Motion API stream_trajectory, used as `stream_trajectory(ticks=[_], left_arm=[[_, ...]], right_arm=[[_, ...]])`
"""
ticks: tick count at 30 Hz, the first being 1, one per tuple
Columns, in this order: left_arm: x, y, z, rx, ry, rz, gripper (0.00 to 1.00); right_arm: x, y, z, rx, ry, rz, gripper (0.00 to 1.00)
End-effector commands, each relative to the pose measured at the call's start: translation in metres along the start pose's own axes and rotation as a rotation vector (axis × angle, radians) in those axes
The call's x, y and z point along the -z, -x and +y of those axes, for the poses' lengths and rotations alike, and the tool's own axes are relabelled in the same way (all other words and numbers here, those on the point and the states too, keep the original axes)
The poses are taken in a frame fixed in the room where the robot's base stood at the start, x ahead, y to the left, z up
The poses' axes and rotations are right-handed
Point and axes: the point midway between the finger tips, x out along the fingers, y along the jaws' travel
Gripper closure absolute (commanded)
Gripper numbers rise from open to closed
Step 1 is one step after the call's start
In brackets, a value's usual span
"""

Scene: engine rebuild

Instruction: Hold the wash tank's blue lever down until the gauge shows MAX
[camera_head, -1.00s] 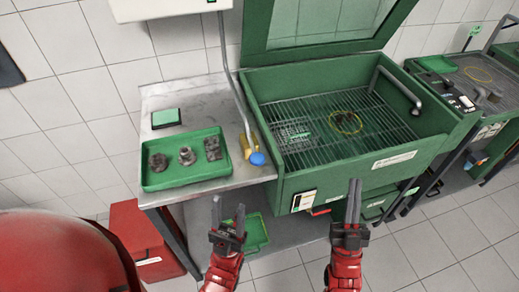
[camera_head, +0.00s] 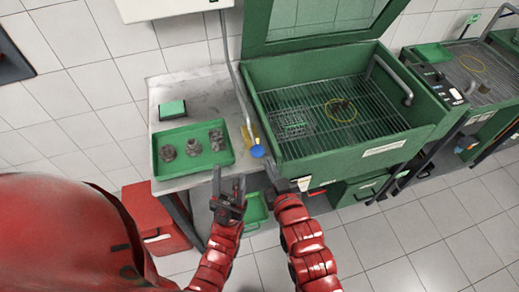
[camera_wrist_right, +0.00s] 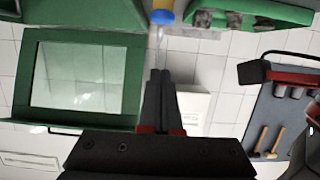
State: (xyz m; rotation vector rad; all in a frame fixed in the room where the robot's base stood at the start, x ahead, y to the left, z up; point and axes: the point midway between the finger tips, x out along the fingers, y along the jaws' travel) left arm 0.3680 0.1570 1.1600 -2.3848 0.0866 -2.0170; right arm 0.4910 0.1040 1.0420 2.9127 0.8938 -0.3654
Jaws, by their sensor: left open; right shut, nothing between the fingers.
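The wash tank (camera_head: 395,143) is a green tub with a raised lid at the right. Its lever has a blue end (camera_head: 257,151) and a yellow body (camera_head: 249,134), by the tank's left front corner. The blue end also shows at the top of the right wrist view (camera_wrist_right: 163,17). My right gripper (camera_head: 269,163) is shut and empty, its tips just below the blue end in the head view; contact cannot be told. My left gripper (camera_head: 229,182) is open and empty, in front of the table edge. The gauge (camera_head: 313,181) is mostly hidden behind my right gripper; its reading cannot be seen.
A green tray (camera_head: 163,183) with several metal parts lies on the grey table, left of the lever. A grey pipe (camera_head: 234,80) rises behind the lever. A red box (camera_head: 133,198) stands on the floor at left.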

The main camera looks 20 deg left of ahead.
Motion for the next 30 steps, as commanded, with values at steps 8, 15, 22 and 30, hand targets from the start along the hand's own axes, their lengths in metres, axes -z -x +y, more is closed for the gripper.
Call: stream_trajectory(ticks=[8,15,22,30], left_arm=[[-0.002,0.01,0.001,0.0,0.0,0.0,0.5],[-0.002,0.014,0.001,0.0,0.0,0.0,0.5],[0.0,-0.002,0.0,0.0,0.0,0.0,0.5],[0.004,-0.023,-0.001,0.0,0.0,0.0,0.5]], right_arm=[[-0.003,-0.008,0.001,-0.001,-0.001,0.004,1.0],[0.005,-0.039,0.001,-0.002,-0.001,0.004,1.0],[0.005,-0.076,0.001,-0.002,0.0,0.0,1.0],[-0.013,-0.104,0.001,-0.001,0.0,-0.004,1.0]])
